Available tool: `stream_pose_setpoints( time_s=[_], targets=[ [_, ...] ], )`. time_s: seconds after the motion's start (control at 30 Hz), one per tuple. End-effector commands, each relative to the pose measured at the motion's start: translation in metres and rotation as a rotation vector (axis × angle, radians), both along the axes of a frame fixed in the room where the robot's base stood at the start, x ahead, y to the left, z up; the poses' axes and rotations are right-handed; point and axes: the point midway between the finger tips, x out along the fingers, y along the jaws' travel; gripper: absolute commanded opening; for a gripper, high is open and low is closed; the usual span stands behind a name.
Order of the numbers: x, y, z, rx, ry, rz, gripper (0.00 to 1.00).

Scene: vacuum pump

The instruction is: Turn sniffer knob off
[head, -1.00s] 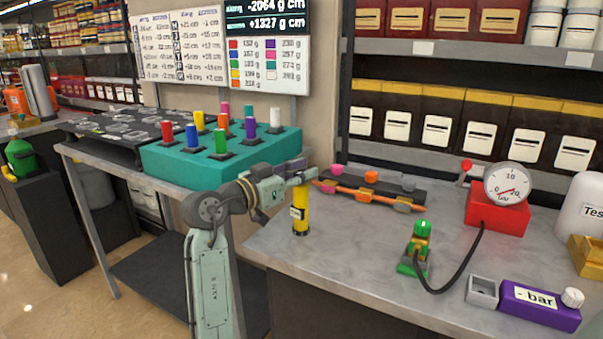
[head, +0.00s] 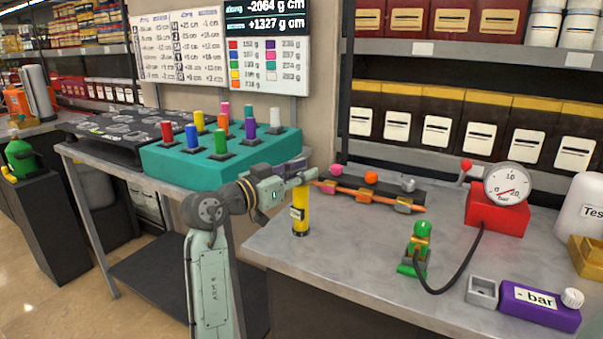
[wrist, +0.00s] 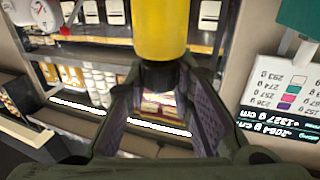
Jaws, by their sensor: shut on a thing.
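A yellow cylinder (head: 300,215) with a pale label and dark bands hangs or stands upright at the table's left end. I cannot tell whether its foot touches the table. My gripper (head: 306,176) is at its upper end, reaching in from the left. In the wrist view the yellow cylinder (wrist: 160,30) fills the top middle, and my gripper (wrist: 161,78) is shut on its dark end part. The label is too small to read, and no knob marking shows.
Grey table (head: 345,245) with a rail of coloured knobs (head: 370,190), a green valve (head: 418,245) with a black hose, a red gauge (head: 497,205) and a purple "- bar" box (head: 538,306). A teal block with coloured pegs (head: 215,168) stands behind my arm.

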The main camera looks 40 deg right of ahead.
Motion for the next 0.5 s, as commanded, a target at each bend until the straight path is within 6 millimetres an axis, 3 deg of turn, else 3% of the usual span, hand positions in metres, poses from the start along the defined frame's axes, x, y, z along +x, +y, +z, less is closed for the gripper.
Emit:
stream_pose_setpoints(
  time_s=[0.23,0.27,0.5],
  targets=[
    [-0.0002,-0.0003,-0.0007,0.001,0.001,-0.001,0.00],
    [-0.0002,-0.0003,-0.0007,0.001,0.001,-0.001,0.22],
    [-0.0001,-0.0002,-0.0005,0.001,0.001,0.000,0.38]
  ],
)
